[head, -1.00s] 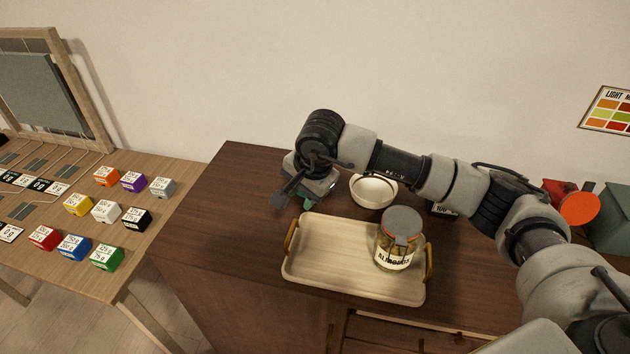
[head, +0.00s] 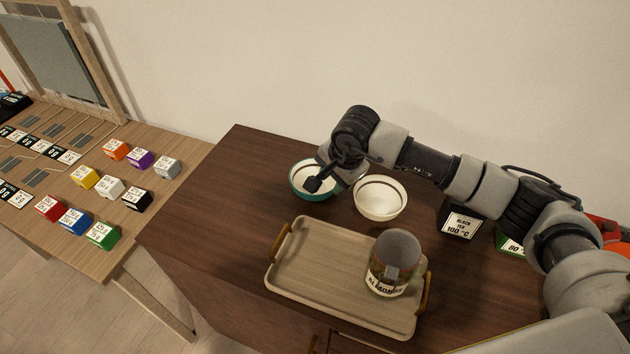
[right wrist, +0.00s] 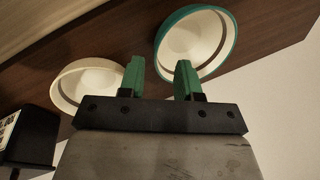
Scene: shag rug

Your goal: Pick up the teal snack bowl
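The teal snack bowl (head: 299,181), teal outside and pale inside, sits on the dark wooden cabinet top behind the tray, left of a cream bowl (head: 380,198). My right wrist covers part of it in the head view. In the right wrist view, my right gripper (right wrist: 160,79) has its two green fingers apart with nothing held between them. The teal bowl's near rim (right wrist: 160,58) appears between the fingertips in the picture; I cannot tell whether the fingers straddle it or touch it. The cream bowl also shows there (right wrist: 85,82), beside the left finger. My left gripper is out of view.
A wooden tray (head: 310,283) holding a jar labelled almonds (head: 390,265) is at the cabinet's front. A black tin (head: 460,222) stands right of the cream bowl. A lower table at left carries several coloured blocks (head: 110,187). The cabinet top's left end is clear.

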